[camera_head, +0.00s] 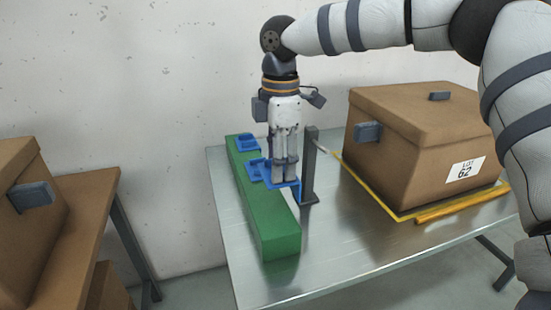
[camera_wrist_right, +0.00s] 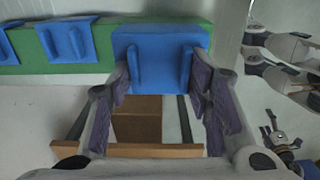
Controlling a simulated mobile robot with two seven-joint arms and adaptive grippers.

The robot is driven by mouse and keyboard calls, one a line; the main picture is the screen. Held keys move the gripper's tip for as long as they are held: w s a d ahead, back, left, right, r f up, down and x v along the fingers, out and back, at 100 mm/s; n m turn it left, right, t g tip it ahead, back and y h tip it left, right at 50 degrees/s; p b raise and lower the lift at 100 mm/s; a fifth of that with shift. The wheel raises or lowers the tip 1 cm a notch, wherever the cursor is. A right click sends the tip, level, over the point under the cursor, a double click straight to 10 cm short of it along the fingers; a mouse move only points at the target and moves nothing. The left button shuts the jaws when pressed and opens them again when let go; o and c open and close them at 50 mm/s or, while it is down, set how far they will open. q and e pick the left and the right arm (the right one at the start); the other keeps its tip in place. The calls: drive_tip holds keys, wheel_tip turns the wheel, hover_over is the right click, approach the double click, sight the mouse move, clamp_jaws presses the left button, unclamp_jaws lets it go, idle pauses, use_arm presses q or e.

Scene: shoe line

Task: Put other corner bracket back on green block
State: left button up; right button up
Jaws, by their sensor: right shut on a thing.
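The green block (camera_head: 272,228) is a long bar on the metal table's left side. Two blue corner brackets sit on it: a far one (camera_head: 246,142) and a nearer one (camera_head: 254,170). My right gripper (camera_head: 285,180) points down at the block's right edge, shut on a third blue bracket (camera_wrist_right: 155,58). In the right wrist view, this bracket overlaps the green block (camera_wrist_right: 25,42), with the nearer seated bracket (camera_wrist_right: 66,42) to its left. I cannot tell whether the held bracket touches the block. My left gripper is not in view.
A dark upright post (camera_head: 310,165) stands just right of my right gripper. A lidded cardboard box (camera_head: 400,150) sits inside a yellow outline on the metal table (camera_head: 350,245). Another box (camera_head: 30,225) stands on a brown table at left. The table's front is clear.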

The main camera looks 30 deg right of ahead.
drive_tip(key=b, duration=0.1)
hover_over(277, 207)
wheel_tip(277, 207, down, 4)
drive_tip(key=shift+s+d+f, duration=0.1)
drive_tip(key=shift+s+f, duration=0.05)
drive_tip(key=shift+f, duration=0.75)
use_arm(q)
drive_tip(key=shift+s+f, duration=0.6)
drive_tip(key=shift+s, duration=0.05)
use_arm(e)
drive_tip(key=shift+f, duration=1.05)
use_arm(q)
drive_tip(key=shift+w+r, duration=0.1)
use_arm(e)
drive_tip(key=shift+p, duration=0.35)
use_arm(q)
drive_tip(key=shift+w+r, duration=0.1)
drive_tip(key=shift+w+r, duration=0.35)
use_arm(e)
drive_tip(key=shift+f, duration=0.45)
drive_tip(key=o, duration=1.2)
